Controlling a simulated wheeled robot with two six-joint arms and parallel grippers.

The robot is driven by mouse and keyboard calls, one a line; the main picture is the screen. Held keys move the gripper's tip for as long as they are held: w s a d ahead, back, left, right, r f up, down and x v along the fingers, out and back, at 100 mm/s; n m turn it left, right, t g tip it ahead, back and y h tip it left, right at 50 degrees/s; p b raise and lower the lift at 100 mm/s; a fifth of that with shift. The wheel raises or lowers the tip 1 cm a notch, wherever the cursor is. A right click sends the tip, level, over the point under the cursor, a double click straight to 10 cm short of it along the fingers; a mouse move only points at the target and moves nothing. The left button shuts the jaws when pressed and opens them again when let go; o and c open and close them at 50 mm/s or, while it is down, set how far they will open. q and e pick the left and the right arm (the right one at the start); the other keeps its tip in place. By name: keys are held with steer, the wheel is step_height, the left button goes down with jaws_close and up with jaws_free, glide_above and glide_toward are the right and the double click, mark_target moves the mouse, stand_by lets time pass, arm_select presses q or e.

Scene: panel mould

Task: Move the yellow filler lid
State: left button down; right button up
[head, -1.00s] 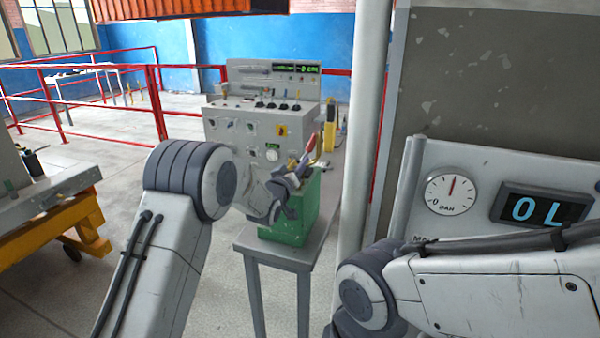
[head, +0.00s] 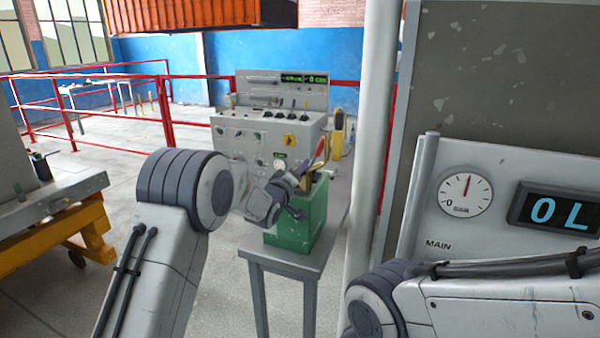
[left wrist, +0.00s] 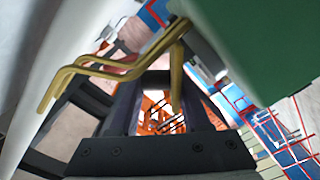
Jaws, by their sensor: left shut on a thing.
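A green tank (head: 310,217) stands on a small grey table, and its side fills the upper right of the left wrist view (left wrist: 260,35). A thin bent yellow piece (left wrist: 177,80), which looks like the yellow filler lid, shows in the left wrist view beside the tank. My left gripper (head: 300,184) is at the top of the tank, shut on the yellow piece. The exact contact is hard to see. A small red and yellow part (head: 320,150) shows just above the gripper in the head view. My right gripper is out of view.
A grey control console (head: 250,133) stands right behind the tank. A pale post (head: 372,130) and a gauge panel (head: 480,190) are close on the right. A workbench on a yellow frame (head: 60,225) is at the left. The small table's top (head: 285,262) has little free room.

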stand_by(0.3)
arm_select(q)
steer(key=c, duration=0.5)
jaws_free()
steer(key=b+v, duration=0.3)
steer(key=v, duration=0.7)
steer(key=shift+s+a, duration=0.1)
steer(key=shift+s, duration=0.15)
